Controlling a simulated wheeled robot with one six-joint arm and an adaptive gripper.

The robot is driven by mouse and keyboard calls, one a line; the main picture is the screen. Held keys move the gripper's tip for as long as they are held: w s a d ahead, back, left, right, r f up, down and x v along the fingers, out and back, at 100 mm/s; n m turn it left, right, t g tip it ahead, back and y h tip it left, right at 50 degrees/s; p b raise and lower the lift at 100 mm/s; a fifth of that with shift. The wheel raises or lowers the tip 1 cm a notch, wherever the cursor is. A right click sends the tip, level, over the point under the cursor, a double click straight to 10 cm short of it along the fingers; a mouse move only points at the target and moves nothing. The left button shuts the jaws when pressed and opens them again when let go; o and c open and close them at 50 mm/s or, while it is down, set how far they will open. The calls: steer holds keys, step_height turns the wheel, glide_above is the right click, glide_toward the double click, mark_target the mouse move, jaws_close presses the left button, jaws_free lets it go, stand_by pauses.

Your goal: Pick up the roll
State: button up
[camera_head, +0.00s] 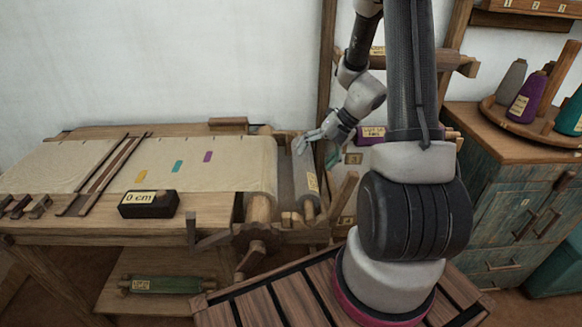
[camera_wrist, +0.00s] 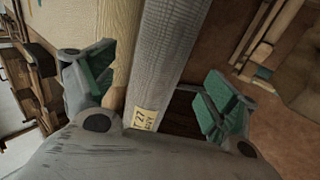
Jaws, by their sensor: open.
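A long grey roll (camera_head: 303,180) with a yellow label lies at the right end of the loom, beside the cream cloth roll. In the wrist view the grey roll (camera_wrist: 172,50) runs lengthwise between the fingers, its label close to the palm. My gripper (camera_head: 309,143) is above the roll's far part in the head view. In the wrist view my gripper (camera_wrist: 158,80) is open, one green-padded finger on each side of the roll. I see no grip on it. Whether a pad touches it, I cannot tell.
A green roll (camera_head: 166,285) lies on the low shelf. A purple roll (camera_head: 400,135) is behind my arm. A cabinet (camera_head: 510,205) with a tray of cones stands right.

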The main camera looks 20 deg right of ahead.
mark_target(304, 170)
steer(key=x, duration=0.6)
steer(key=shift+a+f, duration=0.2)
steer(key=c, duration=1.6)
steer(key=shift+r, duration=0.1)
